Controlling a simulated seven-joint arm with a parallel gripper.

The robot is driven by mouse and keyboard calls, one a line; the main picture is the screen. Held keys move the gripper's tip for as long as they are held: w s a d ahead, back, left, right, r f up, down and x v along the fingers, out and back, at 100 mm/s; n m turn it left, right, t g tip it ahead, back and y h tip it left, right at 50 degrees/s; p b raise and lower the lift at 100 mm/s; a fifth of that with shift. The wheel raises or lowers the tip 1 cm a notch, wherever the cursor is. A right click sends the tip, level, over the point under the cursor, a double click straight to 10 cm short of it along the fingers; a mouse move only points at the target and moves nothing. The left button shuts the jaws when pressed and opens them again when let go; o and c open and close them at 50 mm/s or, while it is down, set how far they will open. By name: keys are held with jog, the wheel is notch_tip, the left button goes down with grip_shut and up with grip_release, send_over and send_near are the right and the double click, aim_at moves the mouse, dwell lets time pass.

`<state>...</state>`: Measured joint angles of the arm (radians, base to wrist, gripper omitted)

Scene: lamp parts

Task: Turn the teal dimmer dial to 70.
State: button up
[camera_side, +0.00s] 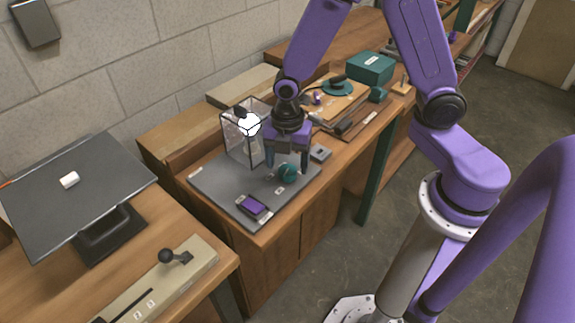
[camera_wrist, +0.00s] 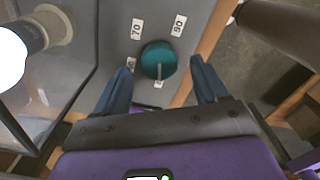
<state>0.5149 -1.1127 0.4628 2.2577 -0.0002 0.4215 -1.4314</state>
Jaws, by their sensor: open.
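The teal dimmer dial (camera_side: 288,173) sits on the grey panel (camera_side: 222,184), and it also shows in the wrist view (camera_wrist: 157,56). Number labels surround it there: a "70" label (camera_wrist: 137,29) beyond it to the left and a "90" label (camera_wrist: 178,25) beyond it to the right. Two more labels lie at its left and near side, too small to read surely. A pale mark shows on the dial's near side. My gripper (camera_wrist: 160,68) is open, with one blue finger on each side of the dial and a gap on both sides. It holds nothing.
A clear case with dark edges (camera_side: 232,143) and a glowing bulb (camera_side: 249,124) stands close to my gripper's left. A purple switch (camera_side: 253,206) lies at the panel's front. A grey block (camera_side: 320,153) and teal box (camera_side: 371,67) are further right.

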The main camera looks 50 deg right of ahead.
jog(key=shift+f, duration=1)
jog(key=shift+c, duration=0.4)
jog(key=c, duration=1)
